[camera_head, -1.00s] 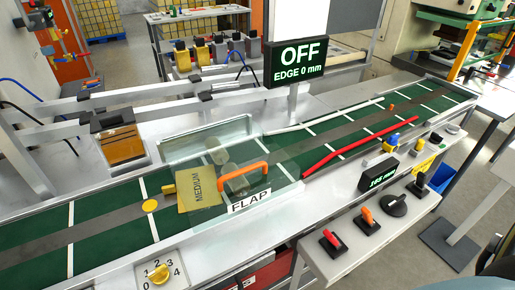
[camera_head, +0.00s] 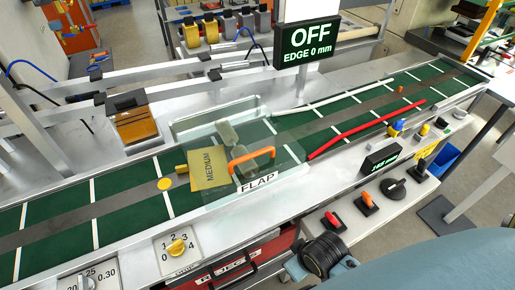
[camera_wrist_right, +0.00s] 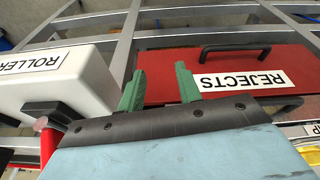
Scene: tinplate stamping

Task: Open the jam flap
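The jam flap is a clear panel (camera_head: 215,194) over the green conveyor, with an orange handle (camera_head: 251,154) on top and a white FLAP label (camera_head: 258,184) at its front edge. It appears to lie down over the belt. A yellow MEDIUM sheet (camera_head: 208,169) and pale rollers (camera_head: 241,160) show through or beside it. My right gripper (camera_wrist_right: 160,86) is open and empty in the right wrist view, its green fingers in front of the red REJECTS drawer. In the head view, my right wrist is below and right of the flap, apart from it. My left gripper is not in view.
The red REJECTS drawer (camera_wrist_right: 220,65) has dark handles. A white ROLLER box (camera_wrist_right: 60,85) stands close left of my right gripper. A numbered yellow knob (camera_head: 177,247) is at the front left. Levers (camera_head: 366,203) stand right of the flap. An OFF display (camera_head: 308,43) rises behind the belt.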

